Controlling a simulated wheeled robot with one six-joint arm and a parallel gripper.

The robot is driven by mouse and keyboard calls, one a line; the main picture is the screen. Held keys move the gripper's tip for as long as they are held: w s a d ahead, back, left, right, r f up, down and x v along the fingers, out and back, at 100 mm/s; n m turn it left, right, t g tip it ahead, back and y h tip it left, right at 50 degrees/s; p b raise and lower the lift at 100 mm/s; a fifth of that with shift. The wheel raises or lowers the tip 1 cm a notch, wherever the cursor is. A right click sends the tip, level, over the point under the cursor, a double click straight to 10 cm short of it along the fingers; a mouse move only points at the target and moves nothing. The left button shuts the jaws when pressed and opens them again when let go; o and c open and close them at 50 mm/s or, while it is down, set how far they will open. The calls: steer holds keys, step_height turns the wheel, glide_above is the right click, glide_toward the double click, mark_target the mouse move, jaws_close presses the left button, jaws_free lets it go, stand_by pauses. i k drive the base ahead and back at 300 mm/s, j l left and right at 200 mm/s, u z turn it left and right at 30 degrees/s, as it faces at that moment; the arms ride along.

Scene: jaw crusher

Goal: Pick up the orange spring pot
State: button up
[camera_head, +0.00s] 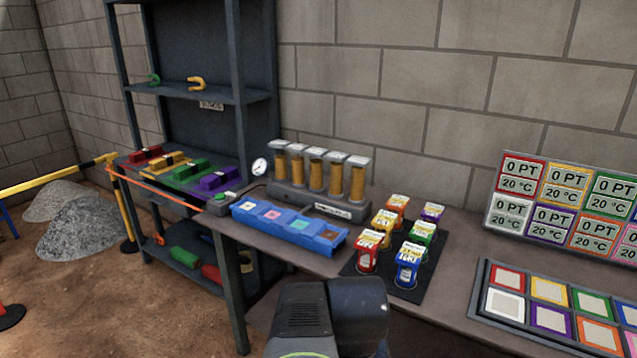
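The orange spring pot (397,209) stands upright on a black mat (435,283) on the bench, at the back left of a group of small pots. It has a pale labelled top, and its lower part is partly hidden by the yellow pot (382,228) in front of it. A dark part of my arm (330,318) shows at the bottom middle, in front of the bench and well short of the pot. My gripper's fingers are not visible.
Purple (432,214), green (422,232), red (367,254) and blue (407,264) pots crowd the mat. A blue tray (290,235) and a rack of amber cylinders (318,178) stand to the left. A colored-square panel (550,310) lies right; bare bench separates it from the mat.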

mark_target(396, 204)
steer(key=i+l, duration=0.3)
steer(key=i, duration=0.25)
steer(key=i+l+u, duration=0.1)
steer(key=i+l, duration=0.15)
steer(key=i, duration=0.25)
